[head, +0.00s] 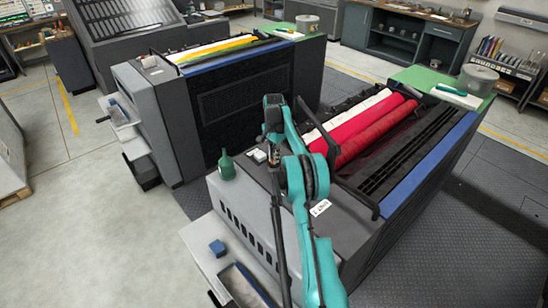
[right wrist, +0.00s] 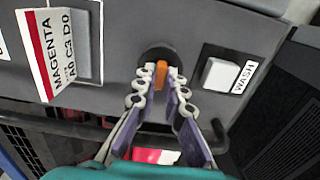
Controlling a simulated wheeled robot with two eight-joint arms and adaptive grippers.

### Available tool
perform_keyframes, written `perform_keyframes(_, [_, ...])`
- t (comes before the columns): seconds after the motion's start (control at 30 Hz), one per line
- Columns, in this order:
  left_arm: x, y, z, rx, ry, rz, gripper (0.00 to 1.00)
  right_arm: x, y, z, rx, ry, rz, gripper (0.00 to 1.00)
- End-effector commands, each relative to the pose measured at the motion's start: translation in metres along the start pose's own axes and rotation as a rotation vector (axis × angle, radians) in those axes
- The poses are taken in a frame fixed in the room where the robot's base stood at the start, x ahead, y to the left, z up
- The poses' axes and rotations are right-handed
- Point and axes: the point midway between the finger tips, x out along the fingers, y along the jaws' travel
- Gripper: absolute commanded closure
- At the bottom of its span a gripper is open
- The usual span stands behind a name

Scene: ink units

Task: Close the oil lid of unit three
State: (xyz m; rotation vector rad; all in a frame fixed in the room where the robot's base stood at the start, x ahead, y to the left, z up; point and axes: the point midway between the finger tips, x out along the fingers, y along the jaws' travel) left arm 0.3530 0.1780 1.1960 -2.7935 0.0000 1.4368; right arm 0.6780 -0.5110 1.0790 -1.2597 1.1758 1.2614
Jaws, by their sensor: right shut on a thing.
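My right gripper (right wrist: 160,74) is shut on a small orange tab (right wrist: 160,80) at a dark round opening (right wrist: 158,55) in a grey panel. The two fingertips lie on either side of the tab. I take the tab to be part of the oil lid; whether the lid is fully seated is hidden by the fingers. In the head view my right arm reaches over the near printing unit (head: 245,200), which carries red rollers (head: 375,135). The tab cannot be made out there. My left gripper is not in view.
A white WASH button (right wrist: 220,75) sits right of the opening, and a MAGENTA label (right wrist: 45,55) stands at left. A green bottle (head: 226,168) stands on the near unit. A second unit (head: 240,100) with yellow stands behind. Open floor (head: 80,200) lies at left.

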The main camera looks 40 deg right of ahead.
Motion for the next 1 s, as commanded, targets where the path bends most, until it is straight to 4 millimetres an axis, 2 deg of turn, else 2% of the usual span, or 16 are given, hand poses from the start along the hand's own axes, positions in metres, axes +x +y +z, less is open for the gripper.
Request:
perform_keyframes(0.17, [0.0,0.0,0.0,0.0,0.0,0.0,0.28,-0.002,-0.001,-0.001,0.001,0.003,-0.005,1.0])
perform_keyframes(0.2, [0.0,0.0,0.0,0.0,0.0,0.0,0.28,-0.002,-0.001,-0.001,0.001,0.003,-0.005,0.87])
perform_keyframes(0.27, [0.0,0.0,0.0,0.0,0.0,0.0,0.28,-0.002,-0.001,-0.001,0.001,0.003,-0.005,0.72])
perform_keyframes(0.3, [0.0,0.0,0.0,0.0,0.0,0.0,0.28,-0.002,-0.001,-0.001,0.001,0.003,-0.004,0.69])
perform_keyframes(0.67, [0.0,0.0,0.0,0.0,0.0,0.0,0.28,-0.006,0.0,0.0,0.0,0.001,-0.002,0.69])
perform_keyframes(0.77, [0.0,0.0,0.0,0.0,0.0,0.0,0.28,-0.02,0.0,0.0,0.0,0.001,-0.002,0.69])
perform_keyframes(1.0, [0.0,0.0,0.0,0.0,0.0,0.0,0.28,-0.072,0.0,-0.001,0.0,0.001,-0.002,0.69])
